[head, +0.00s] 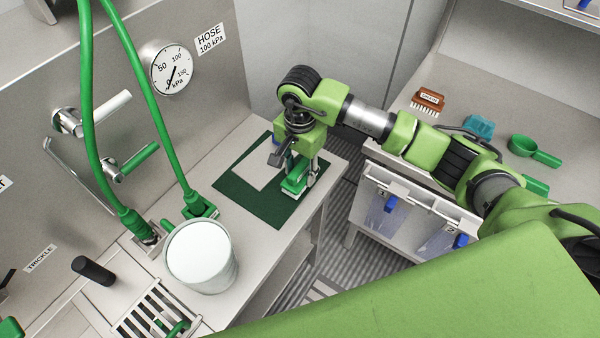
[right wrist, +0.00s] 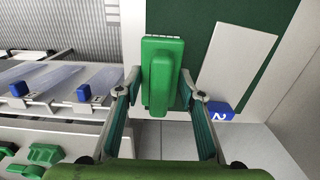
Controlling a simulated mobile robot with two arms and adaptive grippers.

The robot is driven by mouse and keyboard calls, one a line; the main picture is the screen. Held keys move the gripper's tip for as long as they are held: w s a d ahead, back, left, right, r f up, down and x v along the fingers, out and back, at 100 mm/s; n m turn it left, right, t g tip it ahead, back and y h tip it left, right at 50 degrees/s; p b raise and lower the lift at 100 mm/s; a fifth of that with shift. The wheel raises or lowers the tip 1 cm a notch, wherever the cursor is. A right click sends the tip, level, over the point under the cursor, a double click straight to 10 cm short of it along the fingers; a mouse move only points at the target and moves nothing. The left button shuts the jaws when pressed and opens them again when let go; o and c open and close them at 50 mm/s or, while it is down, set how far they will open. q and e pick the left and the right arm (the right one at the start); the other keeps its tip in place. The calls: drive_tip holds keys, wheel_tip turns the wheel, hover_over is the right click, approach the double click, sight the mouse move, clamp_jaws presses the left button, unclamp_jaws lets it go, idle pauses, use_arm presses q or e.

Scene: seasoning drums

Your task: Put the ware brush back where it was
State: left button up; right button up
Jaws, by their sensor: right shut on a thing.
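The green ware brush (head: 296,180) has a strip of pale bristles and is held between the fingers of my right gripper (head: 299,170). In the right wrist view the brush (right wrist: 162,62) sits between the two fingertips (right wrist: 160,85), which are shut on its sides. The brush is over the dark green mat (head: 237,190), near the mat's right edge; I cannot tell if it touches the mat. A white card (head: 259,168) lies on the mat, left of the brush. My left gripper is not in view.
A white-topped drum (head: 200,257) stands left of the mat, near green hoses (head: 150,110). The right counter holds a brown brush (head: 428,101), a teal item (head: 480,127) and a green scoop (head: 533,150). Clear bins (head: 383,212) hang below. A blue numbered block (right wrist: 221,112) is near the card.

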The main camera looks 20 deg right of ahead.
drive_tip(key=shift+s+f+p, duration=0.1)
drive_tip(key=shift+f+p, duration=0.45)
drive_tip(key=shift+f, duration=0.6)
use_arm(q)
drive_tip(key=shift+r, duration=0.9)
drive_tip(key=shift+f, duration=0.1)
use_arm(e)
drive_tip(key=shift+f, duration=0.1)
drive_tip(key=shift+f+b, duration=0.1)
drive_tip(key=shift+b, duration=0.2)
drive_tip(key=o, duration=1)
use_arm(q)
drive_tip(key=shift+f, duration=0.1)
